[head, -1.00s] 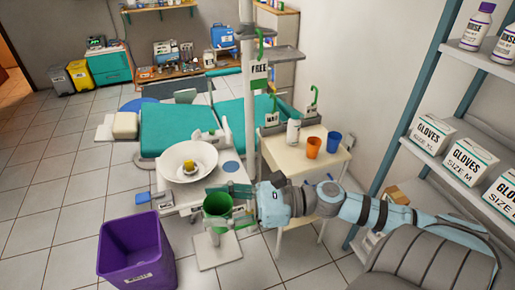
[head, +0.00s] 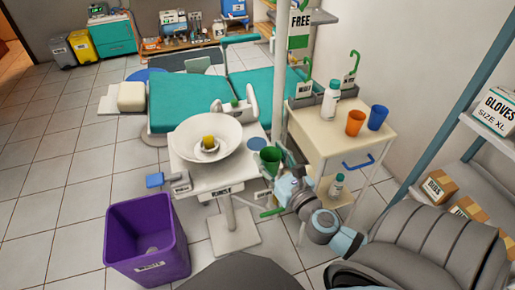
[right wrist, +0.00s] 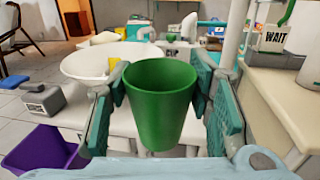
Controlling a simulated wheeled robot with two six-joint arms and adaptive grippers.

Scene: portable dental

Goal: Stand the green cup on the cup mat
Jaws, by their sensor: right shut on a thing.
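The green cup (head: 270,160) is held upright in my right gripper (head: 273,168). In the right wrist view the cup (right wrist: 160,100) sits between the two teal finger pads of the gripper (right wrist: 162,95), which touch its sides. The cup mat, a flat blue disc (head: 257,143), lies on the white unit's top at the right of the basin. In the head view the cup is just in front and to the right of the mat, seemingly above the unit's edge; its height is hard to tell. The mat is hidden in the wrist view. My left gripper is out of view.
A wide white basin (head: 183,146) with a yellow object (head: 208,142) stands left of the mat. A cart (head: 340,135) with a white bottle (head: 330,101), orange cup (head: 355,122) and blue cup (head: 377,117) stands right. A purple bin (head: 147,238) is front left.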

